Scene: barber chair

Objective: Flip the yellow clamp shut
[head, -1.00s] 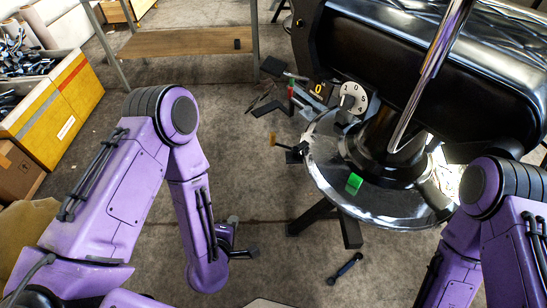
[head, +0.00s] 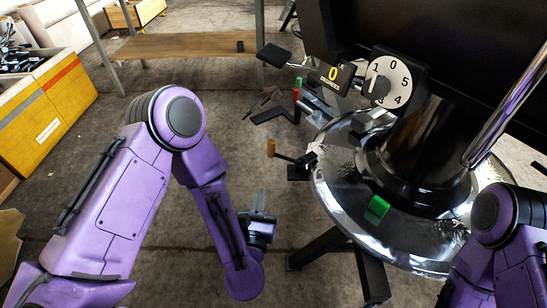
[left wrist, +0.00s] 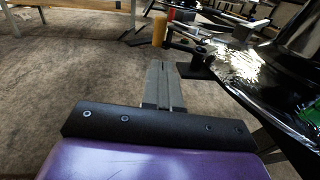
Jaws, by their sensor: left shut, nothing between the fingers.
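The clamp's yellow handle (head: 271,148) stands upright at the end of a dark arm, out past the left rim of the shiny round chair base. The dark clamp body (head: 300,171) sits at that rim. My left gripper (head: 261,192) is shut and empty, below and a little left of the handle, with its fingers pointing towards it. In the left wrist view the shut fingers (left wrist: 160,68) point at the yellow handle (left wrist: 160,29), and the clamp body (left wrist: 196,62) is just to their right. They look apart from the handle. My right gripper is out of view.
Dark base legs (head: 322,247) stick out below. Open floor lies left of the clamp.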

